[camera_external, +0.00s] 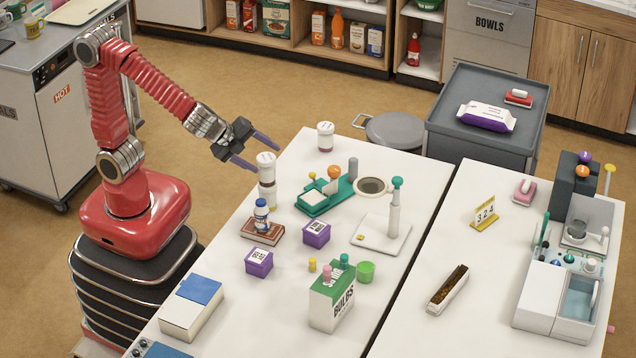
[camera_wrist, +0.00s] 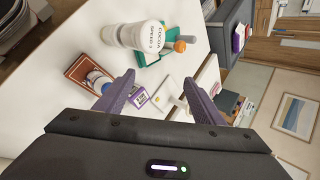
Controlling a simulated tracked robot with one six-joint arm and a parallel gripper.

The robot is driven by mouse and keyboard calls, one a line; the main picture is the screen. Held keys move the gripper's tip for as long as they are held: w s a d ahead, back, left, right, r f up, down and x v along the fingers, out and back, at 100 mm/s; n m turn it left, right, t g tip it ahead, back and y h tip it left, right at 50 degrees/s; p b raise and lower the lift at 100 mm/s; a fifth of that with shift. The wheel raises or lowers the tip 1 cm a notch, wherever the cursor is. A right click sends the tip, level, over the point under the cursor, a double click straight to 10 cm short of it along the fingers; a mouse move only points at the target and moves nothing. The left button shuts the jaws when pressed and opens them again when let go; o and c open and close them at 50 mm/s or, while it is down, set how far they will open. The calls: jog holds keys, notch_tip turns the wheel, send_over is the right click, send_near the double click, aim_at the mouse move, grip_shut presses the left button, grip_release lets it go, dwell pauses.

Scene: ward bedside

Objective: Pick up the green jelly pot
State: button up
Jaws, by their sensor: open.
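A small bright green pot (camera_external: 366,271) stands on the white table, just right of the carton marked BULBS (camera_external: 331,299). I cannot pick it out in the wrist view. My gripper (camera_external: 267,158) is open and empty, high at the far left side of the table, well away from the green pot. Its two purple fingers are spread apart in the wrist view (camera_wrist: 159,76). A stack of white containers (camera_external: 267,172) is close by the fingers in the outside view; a white labelled container (camera_wrist: 132,35) shows beyond them in the wrist view.
Around the table are a blue-capped bottle (camera_external: 261,213) on a brown book (camera_external: 262,231), purple boxes (camera_external: 316,233) (camera_external: 259,262), a green stand (camera_external: 325,197), a white post with teal top (camera_external: 394,212) and a white-and-blue box (camera_external: 191,305). A gap separates the second table (camera_external: 455,258).

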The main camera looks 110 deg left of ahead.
jog(key=w+f+m+t+y, duration=0.2)
jog(key=w+m, duration=0.4)
jog(key=w, duration=0.5)
jog(key=m+t+h, duration=0.4)
jog(key=m+t, duration=0.1)
jog(key=m, duration=1.1)
send_near(366, 270)
jog(key=a+f, duration=0.1)
jog(key=w+a+f, duration=0.1)
jog(key=a+f, duration=0.1)
jog(key=shift+w+a+f, duration=0.1)
jog(key=shift+a+f, duration=0.1)
jog(key=shift+x, duration=1.1)
jog(key=shift+w, duration=0.15)
jog(key=shift+x, duration=2.5)
